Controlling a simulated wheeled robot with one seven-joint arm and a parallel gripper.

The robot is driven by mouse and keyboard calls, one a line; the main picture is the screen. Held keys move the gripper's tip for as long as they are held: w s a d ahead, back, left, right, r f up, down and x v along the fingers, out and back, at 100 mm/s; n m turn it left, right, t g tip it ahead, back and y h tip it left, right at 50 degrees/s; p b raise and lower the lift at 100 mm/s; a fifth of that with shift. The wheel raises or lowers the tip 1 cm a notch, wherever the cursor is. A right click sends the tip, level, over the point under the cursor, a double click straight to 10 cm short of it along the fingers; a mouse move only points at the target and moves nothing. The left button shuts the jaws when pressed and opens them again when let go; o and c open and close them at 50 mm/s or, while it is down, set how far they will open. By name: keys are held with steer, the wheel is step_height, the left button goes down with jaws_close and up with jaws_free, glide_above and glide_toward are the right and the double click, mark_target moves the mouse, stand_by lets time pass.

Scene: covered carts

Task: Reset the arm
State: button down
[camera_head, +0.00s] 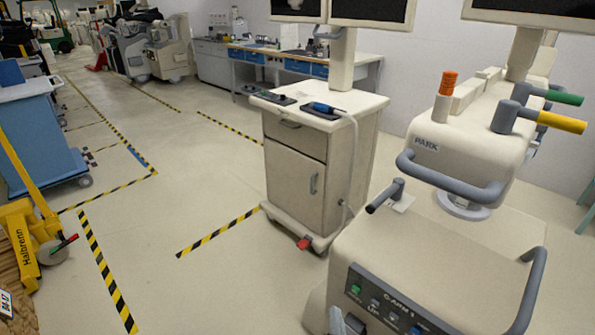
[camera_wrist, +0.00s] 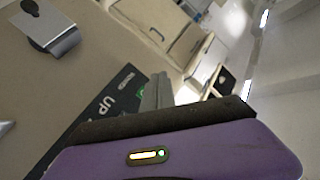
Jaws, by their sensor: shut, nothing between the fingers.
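My gripper (camera_wrist: 157,88) shows in the wrist view as two narrow grey fingers, close together with nothing between them. They stick up past the dark edge of its purple body. A dark panel strip marked UP (camera_wrist: 103,104) lies to the left of the fingers on a beige surface. I cannot tell whether the fingers touch it. In the head view, the beige C-ARM 1 unit (camera_head: 440,262) stands close at the lower right, with a button panel (camera_head: 385,308) on its front.
A beige wheeled cabinet (camera_head: 295,165) stands left of the unit, with a monitor post and a blue-handled tool on top. A blue cart (camera_head: 38,135) and a yellow pallet jack (camera_head: 20,245) stand at left. The taped floor between (camera_head: 190,190) is clear.

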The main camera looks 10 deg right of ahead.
step_height(320, 180, up, 5)
steer(key=a+n+t+y, duration=0.1)
steer(key=a, duration=0.1)
steer(key=s+d+r+n, duration=0.1)
steer(key=s+r, duration=0.5)
steer(key=s, duration=0.7)
steer(key=s+d+r+n+g+y, duration=0.1)
steer(key=s+r+n, duration=0.3)
steer(key=s, duration=1)
steer(key=s+d+r+n+g, duration=0.1)
steer(key=s+d+r+n, duration=0.1)
steer(key=s+r, duration=0.6)
steer(key=s+n, duration=0.1)
steer(key=s, duration=0.5)
steer(key=shift+r+y, duration=0.3)
steer(key=shift+d, duration=0.1)
